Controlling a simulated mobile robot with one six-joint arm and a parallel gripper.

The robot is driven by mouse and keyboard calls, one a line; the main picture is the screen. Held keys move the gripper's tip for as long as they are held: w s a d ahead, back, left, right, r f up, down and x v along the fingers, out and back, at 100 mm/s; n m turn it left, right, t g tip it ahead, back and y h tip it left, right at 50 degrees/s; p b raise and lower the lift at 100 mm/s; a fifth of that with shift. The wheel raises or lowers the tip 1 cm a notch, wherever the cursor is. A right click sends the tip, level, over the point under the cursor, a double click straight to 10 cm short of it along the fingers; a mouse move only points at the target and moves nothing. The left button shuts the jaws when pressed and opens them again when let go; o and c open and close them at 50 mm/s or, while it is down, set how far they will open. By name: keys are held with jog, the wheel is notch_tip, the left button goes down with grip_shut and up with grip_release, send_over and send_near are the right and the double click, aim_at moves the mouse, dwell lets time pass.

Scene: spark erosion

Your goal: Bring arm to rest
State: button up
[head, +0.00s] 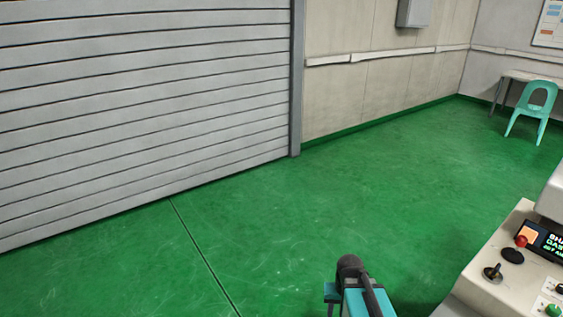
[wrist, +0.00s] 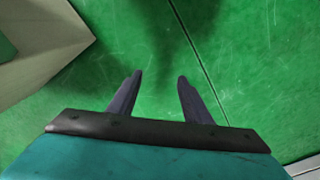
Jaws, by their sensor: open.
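My gripper (wrist: 158,80) shows in the wrist view with its two dark fingers apart and nothing between them. It points down over bare green floor (wrist: 120,35). In the head view only part of my arm shows, a teal and dark link at the bottom centre; the gripper's fingers cannot be made out there.
A machine console (head: 500,262) with a red button, a joystick and a small screen stands at the lower right, close to my arm. A grey roller shutter (head: 140,100) fills the left. A teal chair (head: 535,105) stands by a table at the far right. The floor between is clear.

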jog(key=s+a+f+g, duration=0.1)
jog(key=s+f+g, duration=0.2)
jog(key=s+f, duration=0.7)
jog(key=s+a+f+n+g, duration=0.1)
jog(key=s+f+g, duration=0.1)
jog(key=s+f, duration=0.7)
jog(key=s, duration=0.7)
jog(key=shift+s+a+f+g, duration=0.3)
jog(key=shift+a+f+g, duration=0.05)
jog(key=shift+g, duration=0.05)
